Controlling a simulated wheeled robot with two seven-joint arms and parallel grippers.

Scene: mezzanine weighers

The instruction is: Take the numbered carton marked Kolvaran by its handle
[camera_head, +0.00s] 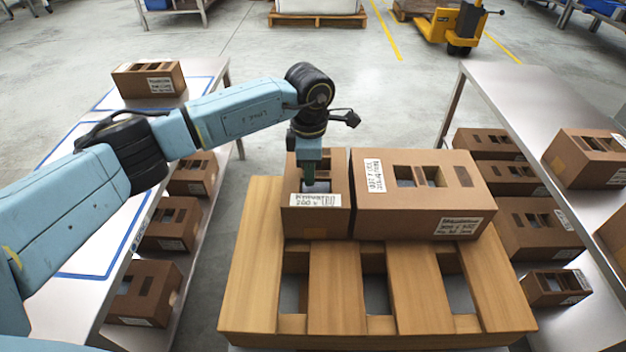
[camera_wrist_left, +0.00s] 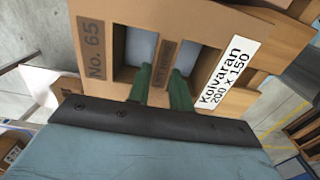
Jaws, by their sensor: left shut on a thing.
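The carton marked Kolvaran (camera_head: 316,222) is a small brown box standing on the slatted wooden pallet (camera_head: 335,290). In the left wrist view the carton (camera_wrist_left: 110,75) shows its white label "Kolvaran 200 x 150", a "No. 65" panel and two openings with a strip between them as the handle (camera_wrist_left: 163,65). My left gripper (camera_head: 312,180) comes down onto the carton's top from above. In the wrist view its green fingers (camera_wrist_left: 161,84) stand on either side of the handle strip, shut on it. The fingertips are partly hidden in the openings. My right gripper is not in view.
A larger brown carton (camera_head: 425,190) stands close on the right on the same pallet. Steel tables with cartons flank the pallet, including one carton (camera_head: 149,80) on the left table and another (camera_head: 588,158) on the right. A yellow pallet truck (camera_head: 450,25) stands behind.

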